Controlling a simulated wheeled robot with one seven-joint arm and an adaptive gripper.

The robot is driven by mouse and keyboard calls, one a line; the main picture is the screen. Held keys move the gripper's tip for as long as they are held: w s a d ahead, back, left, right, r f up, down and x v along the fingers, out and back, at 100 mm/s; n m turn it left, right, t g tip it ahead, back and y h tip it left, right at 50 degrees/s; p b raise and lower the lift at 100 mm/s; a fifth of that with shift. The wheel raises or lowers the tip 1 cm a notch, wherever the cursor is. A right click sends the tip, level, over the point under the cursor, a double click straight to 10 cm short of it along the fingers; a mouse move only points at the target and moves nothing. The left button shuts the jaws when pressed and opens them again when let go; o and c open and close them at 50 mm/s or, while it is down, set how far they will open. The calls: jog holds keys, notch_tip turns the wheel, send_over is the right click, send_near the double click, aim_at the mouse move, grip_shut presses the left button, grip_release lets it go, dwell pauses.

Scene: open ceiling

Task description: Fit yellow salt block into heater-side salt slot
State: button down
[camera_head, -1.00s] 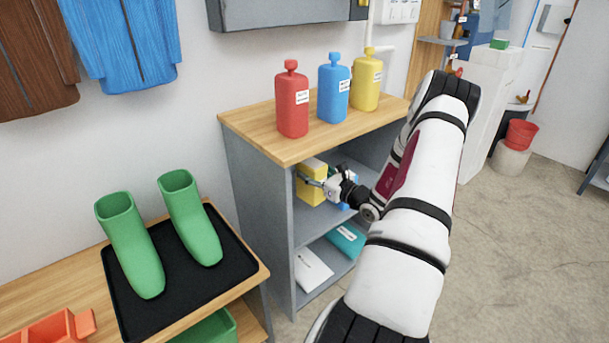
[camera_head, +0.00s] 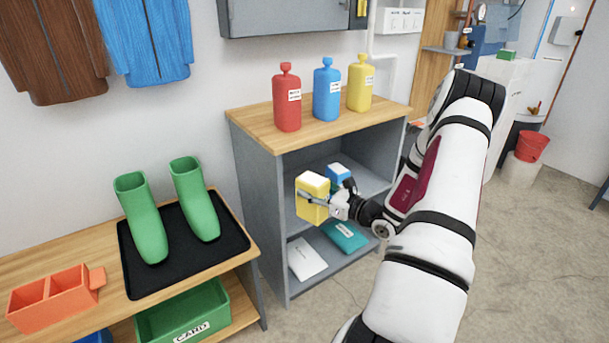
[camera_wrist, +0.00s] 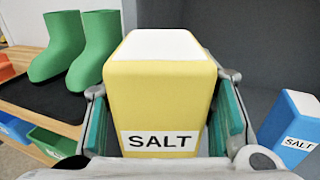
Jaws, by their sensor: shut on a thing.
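My gripper (camera_head: 326,203) is shut on the yellow salt block (camera_head: 311,190) and holds it in front of the grey shelf unit's open middle compartment. In the wrist view the yellow block (camera_wrist: 158,92) is upright between both fingers, with a white top and a SALT label facing my wrist. A blue salt block (camera_head: 338,174) stands on the middle shelf behind the gripper; it also shows in the wrist view (camera_wrist: 290,130) at the right. I cannot make out the heater or the salt slot with certainty.
Red (camera_head: 287,100), blue (camera_head: 327,92) and yellow (camera_head: 360,85) bottles stand on the shelf unit's wooden top (camera_head: 310,133). At left a bench holds green boots (camera_head: 143,222) on a black tray (camera_head: 233,243) and an orange two-compartment holder (camera_head: 52,295). Open floor lies at right.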

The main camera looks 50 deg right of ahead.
jog(key=a+r+n+g+y+p, duration=0.1)
jog(key=a+r+n+y, duration=0.25)
jog(key=a, duration=0.65)
jog(key=a+r+n+g+y+p, duration=0.2)
jog(key=a+r+y, duration=0.15)
jog(key=a, duration=0.75)
jog(key=a+r+n+g+y+p, duration=0.1)
jog(key=a+r+n+y, duration=0.2)
jog(key=a, duration=0.7)
jog(key=s+a+r+m+t+h+p, duration=0.1)
jog(key=a+r+p, duration=0.2)
jog(key=r+p, duration=0.5)
jog(key=a+r+m+t+h+p, duration=0.1)
jog(key=a+r+m+p, duration=0.1)
jog(key=r+p, duration=0.6)
jog(key=a+p, duration=0.1)
jog(key=p, duration=0.5)
jog(key=shift+s+a+r+h, duration=0.15)
jog(key=shift+s+a+h, duration=0.15)
jog(key=shift+s+a, duration=0.1)
